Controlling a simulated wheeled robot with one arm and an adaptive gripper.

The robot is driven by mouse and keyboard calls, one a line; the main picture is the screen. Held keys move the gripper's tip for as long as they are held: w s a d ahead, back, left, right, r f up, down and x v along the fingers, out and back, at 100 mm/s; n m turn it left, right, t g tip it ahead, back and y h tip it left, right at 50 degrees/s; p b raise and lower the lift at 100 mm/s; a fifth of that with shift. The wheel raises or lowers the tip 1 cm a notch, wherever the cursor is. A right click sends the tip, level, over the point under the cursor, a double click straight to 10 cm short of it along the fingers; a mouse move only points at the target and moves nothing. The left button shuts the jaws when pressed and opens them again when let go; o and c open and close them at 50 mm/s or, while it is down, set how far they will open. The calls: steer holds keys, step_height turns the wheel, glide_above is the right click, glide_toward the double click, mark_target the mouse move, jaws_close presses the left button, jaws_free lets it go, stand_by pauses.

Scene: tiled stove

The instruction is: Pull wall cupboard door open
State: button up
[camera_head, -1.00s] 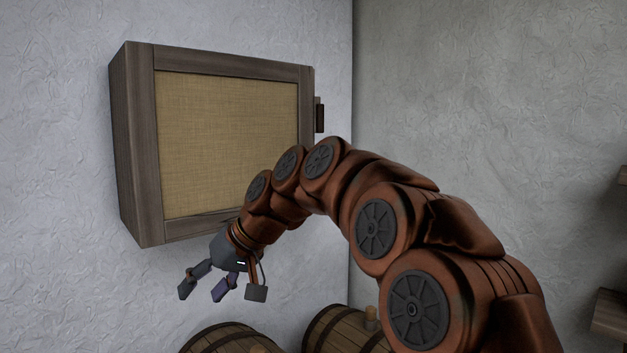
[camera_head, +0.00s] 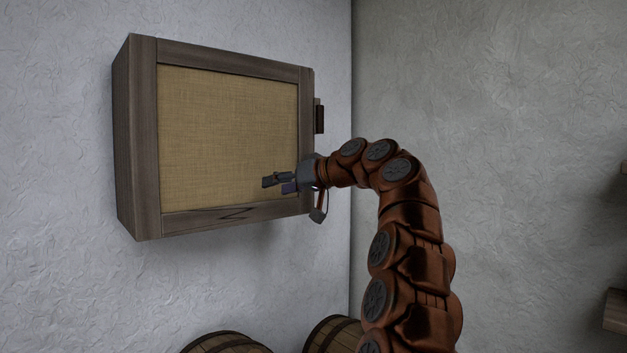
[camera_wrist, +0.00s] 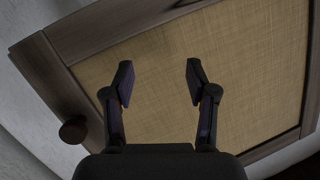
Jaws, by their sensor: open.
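The wall cupboard (camera_head: 135,140) hangs on the pale wall. Its front door has a grey-brown wooden frame and a tan woven panel (camera_head: 225,130), and it looks shut. A small dark fitting (camera_head: 319,117) stands out at the right edge. In the wrist view a round dark knob (camera_wrist: 73,130) shows at the left, beside the frame; I cannot tell if it is the same part. My gripper (camera_head: 282,187) is in front of the door's lower right, fingers pointing left, apart and empty. In the wrist view the open fingers (camera_wrist: 158,82) have the woven panel behind them.
Two barrels (camera_head: 228,343) (camera_head: 335,335) stand below the cupboard. The room corner is just right of the cupboard. Shelf ends (camera_head: 618,310) show at the far right edge. The wall around the cupboard is bare.

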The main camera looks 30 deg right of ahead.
steer(key=s+d+r+n+t+h+b, duration=0.1)
steer(key=s+d+t+h+b, duration=0.1)
steer(key=d, duration=0.4)
steer(key=s+d+r+t+h+b, duration=0.1)
steer(key=s+d+r+t+b, duration=0.1)
steer(key=d, duration=0.5)
steer(key=shift+w+a+f+p, duration=0.15)
steer(key=shift+w+p, duration=0.45)
steer(key=shift+w, duration=0.75)
steer(key=shift+w+a+p, duration=0.25)
steer(key=shift+w+p, duration=0.4)
steer(key=shift+w, duration=0.7)
steer(key=shift+w+a+f+p, duration=0.15)
steer(key=shift+w+p, duration=0.45)
steer(key=shift+w, duration=0.75)
jaws_close()
